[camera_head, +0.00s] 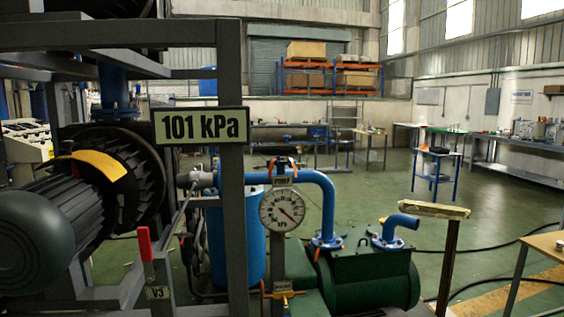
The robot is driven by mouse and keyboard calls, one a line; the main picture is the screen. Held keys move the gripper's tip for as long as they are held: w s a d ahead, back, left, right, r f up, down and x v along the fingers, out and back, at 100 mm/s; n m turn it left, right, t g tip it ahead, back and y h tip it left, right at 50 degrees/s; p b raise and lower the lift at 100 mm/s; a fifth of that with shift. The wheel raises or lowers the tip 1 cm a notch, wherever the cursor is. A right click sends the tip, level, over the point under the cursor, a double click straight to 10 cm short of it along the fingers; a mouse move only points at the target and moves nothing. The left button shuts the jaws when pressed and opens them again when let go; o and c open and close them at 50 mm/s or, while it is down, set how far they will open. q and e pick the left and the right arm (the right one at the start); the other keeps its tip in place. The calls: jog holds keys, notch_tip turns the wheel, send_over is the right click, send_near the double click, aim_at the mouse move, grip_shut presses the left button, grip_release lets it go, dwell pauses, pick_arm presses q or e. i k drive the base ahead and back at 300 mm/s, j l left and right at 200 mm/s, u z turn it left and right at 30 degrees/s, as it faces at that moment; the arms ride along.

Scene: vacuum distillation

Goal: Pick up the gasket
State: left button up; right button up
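I cannot make out a gasket for certain anywhere in the head view. A blue pipe (318,190) bends down to a flange on a green pump (368,283). A short blue elbow (392,232) stands on the same pump with its end facing right, apart from the other pipe. A round dial gauge (281,209) is mounted in front of the pipe, and a sign (202,126) on the grey frame reads 101 kPa. Neither of my grippers is in view.
A grey frame post (233,220), a dark motor (45,235) and a red-handled valve (145,245) labelled V3 crowd the left. A post with a pale top bar (430,210) stands right of the pump. A wooden table (548,246) is cut off at right. Green floor (480,215) is open beyond.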

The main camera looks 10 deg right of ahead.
aim_at(283, 160)
jog(key=i+l+u, duration=0.1)
jog(key=i+l, duration=0.15)
jog(key=i+l+u, duration=0.1)
jog(key=i+l, duration=0.15)
jog(key=l, duration=0.2)
jog(key=i+l+u, duration=0.1)
jog(key=i+l, duration=0.15)
jog(key=l, duration=0.15)
jog(key=i+l+u, duration=0.1)
jog(key=l, duration=0.3)
jog(key=i, duration=0.1)
